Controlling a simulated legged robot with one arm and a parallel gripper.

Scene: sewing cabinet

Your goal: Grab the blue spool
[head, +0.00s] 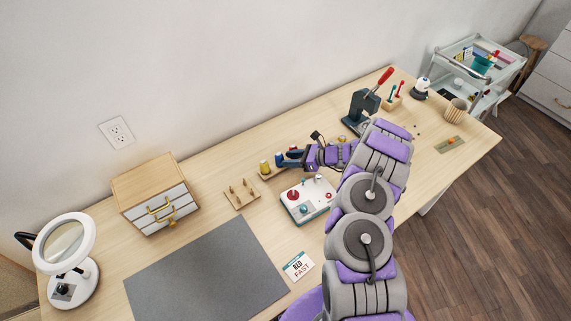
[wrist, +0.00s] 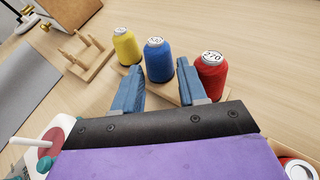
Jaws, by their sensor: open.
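The blue spool (wrist: 158,62) stands upright between a yellow spool (wrist: 126,47) and a red spool (wrist: 211,75) in the wrist view. The spools stand in a row on a small wooden base (wrist: 181,97). My gripper (wrist: 160,72) is open, with its blue fingers on either side of the blue spool's lower part. I cannot tell whether the fingers touch it. The right finger reaches between the blue and red spools. In the head view my gripper (head: 283,158) is beside the yellow spool (head: 265,167), and my arm hides much of the spool row.
A wooden peg board (head: 241,195) lies left of the spools. A white control box (head: 307,200) with a red knob sits close below my gripper. A press with a red handle (head: 362,103) stands to the right. The grey mat (head: 205,270) is clear.

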